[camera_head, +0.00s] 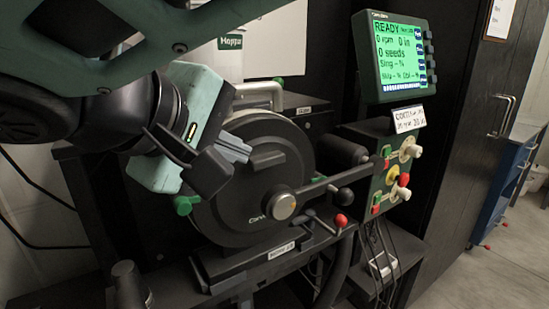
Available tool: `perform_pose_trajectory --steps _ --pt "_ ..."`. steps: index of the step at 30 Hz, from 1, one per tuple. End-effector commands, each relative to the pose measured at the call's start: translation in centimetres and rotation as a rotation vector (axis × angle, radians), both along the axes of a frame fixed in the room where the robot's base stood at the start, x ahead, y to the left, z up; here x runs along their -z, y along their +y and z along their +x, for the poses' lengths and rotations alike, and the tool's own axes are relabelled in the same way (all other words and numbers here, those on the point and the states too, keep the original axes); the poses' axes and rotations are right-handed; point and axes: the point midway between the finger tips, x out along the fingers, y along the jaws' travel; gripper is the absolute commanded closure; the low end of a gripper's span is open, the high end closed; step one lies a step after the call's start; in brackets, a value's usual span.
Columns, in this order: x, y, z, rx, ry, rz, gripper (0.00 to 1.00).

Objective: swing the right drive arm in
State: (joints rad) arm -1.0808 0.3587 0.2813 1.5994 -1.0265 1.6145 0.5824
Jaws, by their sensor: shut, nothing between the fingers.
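The seed meter (245,200) is a round black housing with a silver hub (285,206) low on its right side. A black bar, which looks like the right drive arm (318,188), runs from near the hub up to the right, by a dark cylinder (343,151). A black ball knob (342,198) sits just below the bar. My gripper (238,150) is shut and empty in front of the meter's upper left face. It is left of the bar and apart from it. Whether its fingers touch the housing I cannot tell.
A lever with a red knob (341,220) stands below the bar. A control box (390,170) with buttons and a screen (400,55) reading READY are at the right. Green knobs (184,205) flank the meter. A dark cup-like object (127,285) stands at lower left.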

Motion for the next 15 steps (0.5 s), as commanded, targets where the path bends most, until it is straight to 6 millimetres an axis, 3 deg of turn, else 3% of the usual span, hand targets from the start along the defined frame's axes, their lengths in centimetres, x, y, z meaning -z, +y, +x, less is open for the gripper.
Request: perform_pose_trajectory --steps 6,15 --pt "-1.3 1.2 -2.0 0.002 -0.001 0.001 1.0" --pt "-1.7 1.4 -2.4 0.003 -0.002 0.0 1.0"
